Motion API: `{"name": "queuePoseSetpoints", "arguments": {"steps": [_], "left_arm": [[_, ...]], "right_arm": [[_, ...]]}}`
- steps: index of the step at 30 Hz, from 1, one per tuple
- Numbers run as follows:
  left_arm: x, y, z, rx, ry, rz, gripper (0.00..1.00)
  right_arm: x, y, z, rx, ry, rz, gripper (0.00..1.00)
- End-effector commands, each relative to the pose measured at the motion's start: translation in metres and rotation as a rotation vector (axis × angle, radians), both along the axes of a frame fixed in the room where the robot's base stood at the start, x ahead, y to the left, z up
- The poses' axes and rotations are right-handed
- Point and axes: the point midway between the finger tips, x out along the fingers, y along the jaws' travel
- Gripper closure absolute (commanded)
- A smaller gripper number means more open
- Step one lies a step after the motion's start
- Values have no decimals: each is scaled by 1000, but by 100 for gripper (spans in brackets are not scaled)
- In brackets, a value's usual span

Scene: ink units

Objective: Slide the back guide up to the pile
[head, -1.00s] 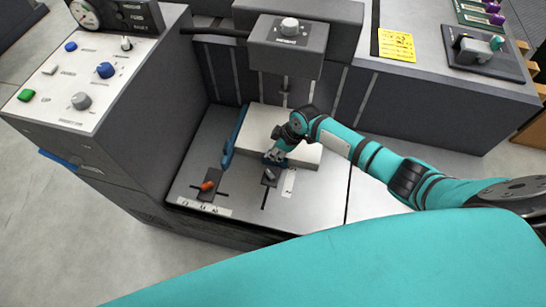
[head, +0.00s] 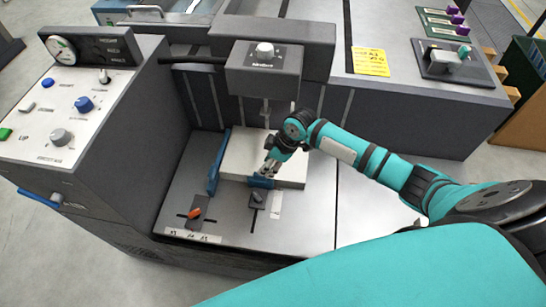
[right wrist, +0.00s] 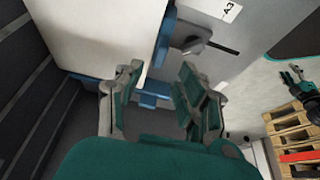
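The pile (head: 236,157) is a white block on the grey feed table (head: 305,218). A low blue guide (head: 261,182), apparently the back guide, stands at the pile's near edge, with a dark lever (head: 257,200) in a slot in front of it. In the right wrist view this blue guide (right wrist: 163,42) runs along the pile's edge (right wrist: 95,35); I cannot tell whether they touch. My right gripper (head: 266,170) is just above the guide. Its fingers (right wrist: 155,90) are apart, with a blue piece (right wrist: 150,99) showing between them. My left gripper is out of view.
A taller blue side guide (head: 216,165) stands left of the pile, with an orange lever (head: 194,213) in front. A dark unit with a knob (head: 265,68) overhangs the pile. The control panel (head: 70,105) walls off the left. The table's front right is clear.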

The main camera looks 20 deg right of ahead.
Motion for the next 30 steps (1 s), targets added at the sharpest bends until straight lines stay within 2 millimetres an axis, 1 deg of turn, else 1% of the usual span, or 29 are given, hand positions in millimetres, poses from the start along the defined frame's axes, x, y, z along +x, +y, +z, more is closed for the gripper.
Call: {"name": "queuePoseSetpoints", "arguments": {"steps": [1,3,6,9,13,30], "left_arm": [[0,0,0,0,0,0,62],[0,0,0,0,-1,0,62],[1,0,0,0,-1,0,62],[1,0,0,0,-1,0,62],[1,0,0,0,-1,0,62],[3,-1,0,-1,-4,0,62]], "right_arm": [[-2,-4,10,-3,-4,1,62],[-5,-8,21,-2,-3,1,62],[-7,-12,33,-2,-1,0,62],[-9,-14,40,-1,-1,1,62],[-10,-15,43,-1,1,0,62],[-10,-15,43,-1,1,0,62]]}}
